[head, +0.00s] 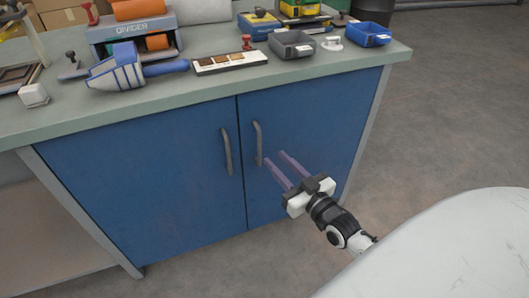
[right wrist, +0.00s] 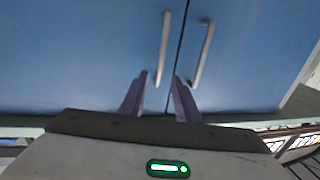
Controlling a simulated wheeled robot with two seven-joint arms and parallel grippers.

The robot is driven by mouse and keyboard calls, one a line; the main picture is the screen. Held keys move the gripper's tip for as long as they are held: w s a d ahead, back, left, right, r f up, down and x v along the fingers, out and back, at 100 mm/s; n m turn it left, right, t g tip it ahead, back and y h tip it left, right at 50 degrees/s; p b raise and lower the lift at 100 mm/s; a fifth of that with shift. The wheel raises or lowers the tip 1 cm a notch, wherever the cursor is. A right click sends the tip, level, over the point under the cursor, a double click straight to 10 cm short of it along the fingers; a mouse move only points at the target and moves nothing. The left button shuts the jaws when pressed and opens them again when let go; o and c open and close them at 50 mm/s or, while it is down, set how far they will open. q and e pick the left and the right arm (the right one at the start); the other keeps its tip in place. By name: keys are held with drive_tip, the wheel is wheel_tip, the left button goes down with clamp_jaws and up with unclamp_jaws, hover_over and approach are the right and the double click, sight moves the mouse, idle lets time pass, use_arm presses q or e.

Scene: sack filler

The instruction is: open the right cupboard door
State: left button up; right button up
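The right cupboard door (head: 300,130) is blue and closed, flush with the left door (head: 140,180). Its grey bar handle (head: 258,143) stands upright near the middle gap. My right gripper (head: 275,158) is open, with two purple fingers pointing at the door just right of the handle's lower end. In the right wrist view, which looks upside down, this handle (right wrist: 163,48) lies ahead of the space between the fingertips (right wrist: 159,76). The fingers appear empty; I cannot tell whether one touches the handle. My left gripper is not in view.
The left door's handle (head: 226,150) is close beside the right one. The green worktop (head: 200,95) overhangs the doors and carries bins, a blue tool (head: 120,72) and a divider box (head: 135,30). Open floor (head: 440,120) lies to the right.

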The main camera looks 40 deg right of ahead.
drive_tip(key=w+b, duration=0.1)
drive_tip(key=w, duration=0.6)
drive_tip(key=shift+w+d, duration=0.15)
drive_tip(key=shift+w, duration=0.05)
drive_tip(key=shift+f, duration=0.1)
clamp_jaws()
